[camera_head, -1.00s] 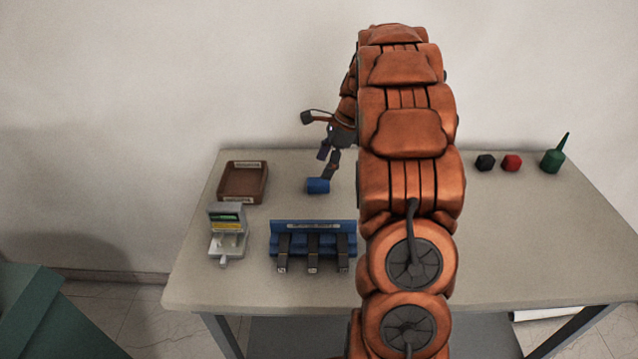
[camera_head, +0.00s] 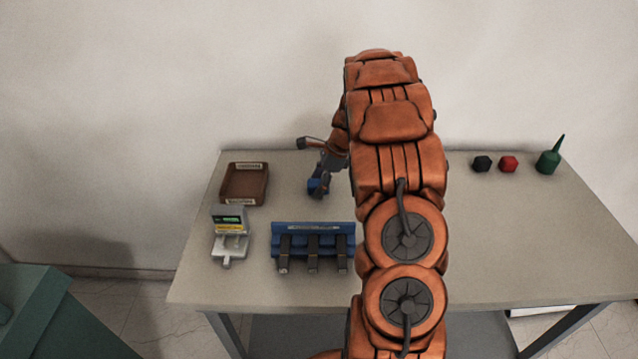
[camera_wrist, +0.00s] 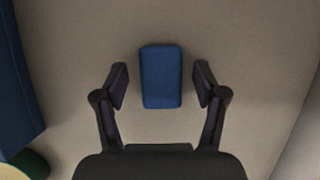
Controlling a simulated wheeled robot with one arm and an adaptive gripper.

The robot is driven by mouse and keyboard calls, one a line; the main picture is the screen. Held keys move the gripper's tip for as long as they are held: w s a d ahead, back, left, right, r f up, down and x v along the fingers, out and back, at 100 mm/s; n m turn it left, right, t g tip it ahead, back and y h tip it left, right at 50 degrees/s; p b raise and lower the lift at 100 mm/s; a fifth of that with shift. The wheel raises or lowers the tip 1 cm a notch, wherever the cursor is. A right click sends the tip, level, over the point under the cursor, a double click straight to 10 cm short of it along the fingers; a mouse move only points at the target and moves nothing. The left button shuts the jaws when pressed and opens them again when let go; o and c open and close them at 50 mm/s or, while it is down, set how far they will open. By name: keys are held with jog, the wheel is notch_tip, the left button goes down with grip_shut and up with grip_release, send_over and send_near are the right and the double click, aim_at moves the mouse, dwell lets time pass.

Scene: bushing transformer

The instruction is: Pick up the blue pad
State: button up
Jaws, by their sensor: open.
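The blue pad (camera_head: 313,185) is a small blue block on the table, partly hidden by my gripper (camera_head: 321,187) in the head view. In the wrist view, the blue pad (camera_wrist: 160,77) lies between the two open fingers of my gripper (camera_wrist: 160,85). A gap shows on each side of the pad, so neither finger appears to touch it. The pad's long side runs along the fingers, and its far end extends past the fingertips in the picture.
A grey and white device (camera_head: 230,245) and a blue rack (camera_head: 300,232) with black pieces stand nearer. The right of the table is mostly clear.

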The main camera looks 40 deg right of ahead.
aim_at(318, 182)
jog(key=c, duration=0.9)
jog(key=shift+c, duration=0.2)
notch_tip(318, 182, up, 10)
jog(key=b, duration=0.3)
